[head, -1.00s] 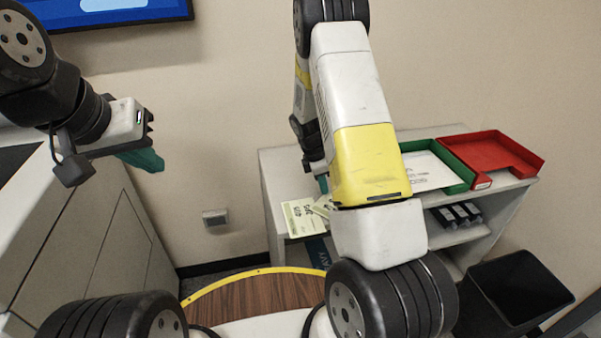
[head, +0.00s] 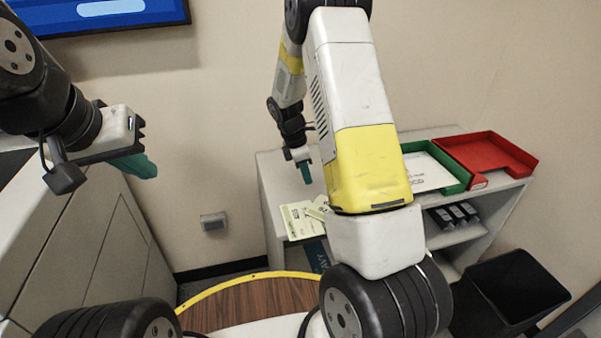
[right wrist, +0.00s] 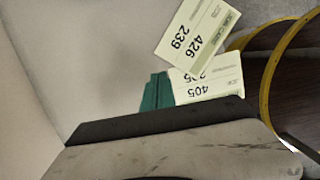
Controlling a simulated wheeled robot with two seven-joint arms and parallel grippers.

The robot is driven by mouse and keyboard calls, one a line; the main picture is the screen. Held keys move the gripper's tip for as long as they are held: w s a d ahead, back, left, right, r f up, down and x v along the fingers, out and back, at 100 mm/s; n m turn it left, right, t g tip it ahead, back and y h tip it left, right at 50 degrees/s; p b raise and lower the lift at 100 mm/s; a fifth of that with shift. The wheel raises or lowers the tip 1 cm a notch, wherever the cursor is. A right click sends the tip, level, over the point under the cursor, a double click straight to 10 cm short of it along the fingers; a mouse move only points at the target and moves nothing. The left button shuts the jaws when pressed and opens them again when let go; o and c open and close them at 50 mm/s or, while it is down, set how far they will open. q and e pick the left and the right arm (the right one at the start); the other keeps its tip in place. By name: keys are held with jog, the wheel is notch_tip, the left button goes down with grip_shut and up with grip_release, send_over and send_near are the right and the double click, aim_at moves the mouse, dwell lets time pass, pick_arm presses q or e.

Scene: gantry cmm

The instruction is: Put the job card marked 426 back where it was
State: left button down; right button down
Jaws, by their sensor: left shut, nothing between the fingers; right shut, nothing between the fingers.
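The job card marked 426 (right wrist: 198,36), pale with 239 also printed on it, lies at the top of the right wrist view. A second card, marked 405 (right wrist: 208,84), lies below it, partly hidden by my right gripper. In the head view two pale cards (head: 297,221) lie overlapping at the shelf's front left; their numbers are too small to read. My right gripper (head: 304,173) is shut and empty, above the shelf's left end behind the cards; its teal fingers also show in the right wrist view (right wrist: 156,92). My left gripper (head: 142,166) is shut and empty, far left.
A green tray (head: 462,178) holding white paper and a red tray (head: 500,150) stand on the shelf unit (head: 275,170). Dark items (head: 453,214) sit on a lower shelf. A black bin (head: 515,285) stands at right. My right arm hides the shelf's middle.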

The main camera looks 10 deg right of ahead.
jog(key=v, duration=0.3)
jog(key=shift+r, duration=0.4)
jog(key=c, duration=1.8)
grip_release()
jog(key=shift+c, duration=0.2)
jog(key=o, duration=0.3)
jog(key=s+r+m, duration=0.1)
jog(key=r, duration=0.2)
jog(key=s+r+m+t+y, duration=0.1)
jog(key=s+r+m, duration=0.1)
jog(key=r, duration=0.1)
jog(key=s+r+m, duration=0.1)
jog(key=r, duration=0.3)
jog(key=shift+s+a+y, duration=0.3)
jog(key=shift+a, duration=0.1)
jog(key=shift+o, duration=0.2)
jog(key=s+a+r+m+t+y, duration=0.1)
jog(key=s+a+r+m+t, duration=0.1)
jog(key=s+r+m, duration=0.4)
jog(key=s+a+r+m+t+y, duration=0.2)
jog(key=s+r+m, duration=0.5)
jog(key=s, duration=0.9)
jog(key=shift+r+t, duration=0.55)
jog(key=shift+t, duration=0.05)
